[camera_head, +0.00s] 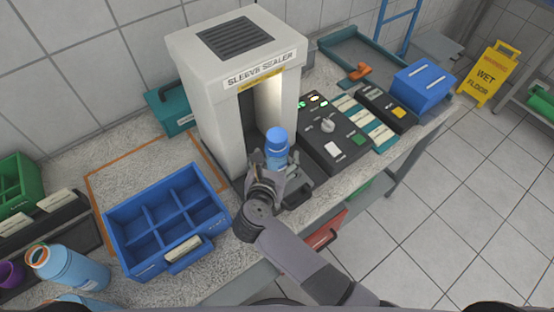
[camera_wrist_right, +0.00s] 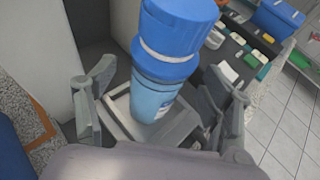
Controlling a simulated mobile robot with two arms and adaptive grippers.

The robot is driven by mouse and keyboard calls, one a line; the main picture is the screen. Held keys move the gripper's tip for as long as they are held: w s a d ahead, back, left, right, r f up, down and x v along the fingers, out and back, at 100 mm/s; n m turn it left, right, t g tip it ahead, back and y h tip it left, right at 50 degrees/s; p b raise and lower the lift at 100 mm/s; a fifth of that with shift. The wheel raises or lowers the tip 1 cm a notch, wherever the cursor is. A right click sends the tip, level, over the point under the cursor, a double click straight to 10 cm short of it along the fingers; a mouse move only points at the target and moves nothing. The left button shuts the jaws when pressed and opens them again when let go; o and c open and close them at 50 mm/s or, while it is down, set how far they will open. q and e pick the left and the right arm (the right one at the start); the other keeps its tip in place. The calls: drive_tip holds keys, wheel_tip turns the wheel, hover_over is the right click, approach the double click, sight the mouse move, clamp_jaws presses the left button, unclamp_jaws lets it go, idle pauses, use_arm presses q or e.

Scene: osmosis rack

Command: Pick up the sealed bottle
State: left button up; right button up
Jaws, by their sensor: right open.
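The sealed bottle is light blue with a blue cap (camera_head: 276,141) and a pale band under the cap. It stands at the mouth of the sleeve sealer (camera_head: 235,72). My right gripper (camera_head: 272,166) is at the bottle, with its fingers on either side of it. In the right wrist view the bottle (camera_wrist_right: 158,92) stands between the spread fingers (camera_wrist_right: 158,110), with gaps on both sides, on a grey tray-like base (camera_wrist_right: 122,118). The gripper hides the bottle's lower part in the head view. My left gripper is not in view.
A blue divided crate (camera_head: 140,262) stands left of the sealer. A control panel (camera_head: 335,142) stands right of the sealer. A yellow wet floor sign (camera_head: 489,72) stands on the tiles.

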drive_tip(key=x, duration=0.3)
drive_tip(key=shift+b, duration=0.3)
drive_tip(key=shift+s, duration=0.1)
drive_tip(key=shift+c, duration=0.4)
clamp_jaws()
drive_tip(key=shift+r, duration=0.1)
